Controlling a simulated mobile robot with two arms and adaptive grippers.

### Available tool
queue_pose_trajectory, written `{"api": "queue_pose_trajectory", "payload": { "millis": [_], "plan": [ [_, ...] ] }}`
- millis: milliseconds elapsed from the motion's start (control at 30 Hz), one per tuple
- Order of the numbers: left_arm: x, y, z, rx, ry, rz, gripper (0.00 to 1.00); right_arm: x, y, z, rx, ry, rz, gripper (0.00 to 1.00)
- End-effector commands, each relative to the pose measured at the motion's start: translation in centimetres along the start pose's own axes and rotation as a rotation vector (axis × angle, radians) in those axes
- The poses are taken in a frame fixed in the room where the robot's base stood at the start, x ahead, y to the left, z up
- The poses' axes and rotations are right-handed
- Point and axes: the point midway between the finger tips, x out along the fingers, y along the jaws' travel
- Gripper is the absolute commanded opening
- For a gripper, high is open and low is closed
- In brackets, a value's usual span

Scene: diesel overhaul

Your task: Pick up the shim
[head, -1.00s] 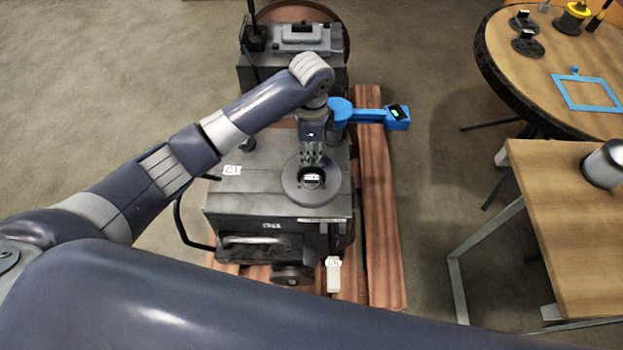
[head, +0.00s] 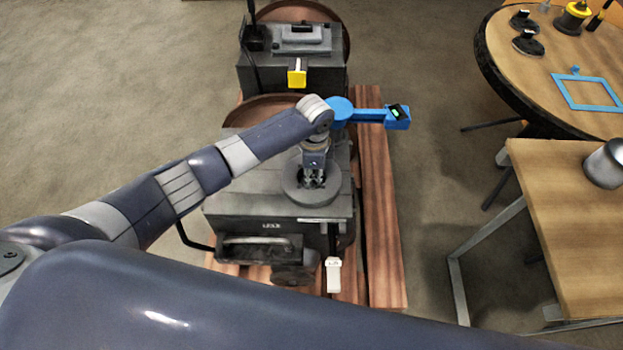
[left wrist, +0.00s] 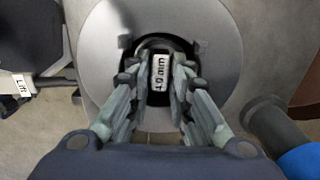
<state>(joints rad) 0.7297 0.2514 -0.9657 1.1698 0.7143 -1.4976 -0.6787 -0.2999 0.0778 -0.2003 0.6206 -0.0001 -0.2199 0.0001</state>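A small dark part with a white tag reading what looks like "1.0 mm" (left wrist: 158,72), perhaps the shim, stands in the middle of a grey round disc (left wrist: 105,85). The disc also shows in the head view on top of the grey engine block (head: 310,197). My left gripper (left wrist: 161,62) points down over the disc's centre, with a finger on each side of the tag. The fingers look open, with narrow dark gaps beside the tag. In the head view the gripper (head: 314,180) hides the tagged part. My right gripper is not in view.
A yellow tag (head: 297,79) is on the rear machine. A round table (head: 560,60) at upper right holds black discs and a blue frame; a wooden bench (head: 575,230) stands at right.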

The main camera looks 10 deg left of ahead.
Motion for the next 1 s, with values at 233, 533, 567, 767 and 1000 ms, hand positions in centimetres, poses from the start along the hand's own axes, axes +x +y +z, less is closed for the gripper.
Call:
{"api": "queue_pose_trajectory", "payload": {
  "millis": [233, 533, 567, 767, 1000],
  "plan": [
    [0.0, 0.0, 0.0, 0.001, 0.000, 0.000, 0.00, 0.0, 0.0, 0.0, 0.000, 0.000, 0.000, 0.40],
    [-0.2, 0.0, 0.0, 0.001, 0.001, -0.001, 0.00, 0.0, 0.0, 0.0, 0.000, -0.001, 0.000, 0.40],
    [-0.3, 0.0, 0.0, 0.001, 0.001, -0.001, 0.00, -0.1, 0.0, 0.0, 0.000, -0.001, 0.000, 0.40],
    [-3.3, -0.1, -0.1, 0.002, 0.003, -0.004, 0.00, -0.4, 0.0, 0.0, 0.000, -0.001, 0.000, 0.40],
    [-8.0, -0.1, -0.1, 0.001, 0.003, -0.003, 0.00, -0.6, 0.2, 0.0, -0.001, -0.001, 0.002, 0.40]
  ]
}}
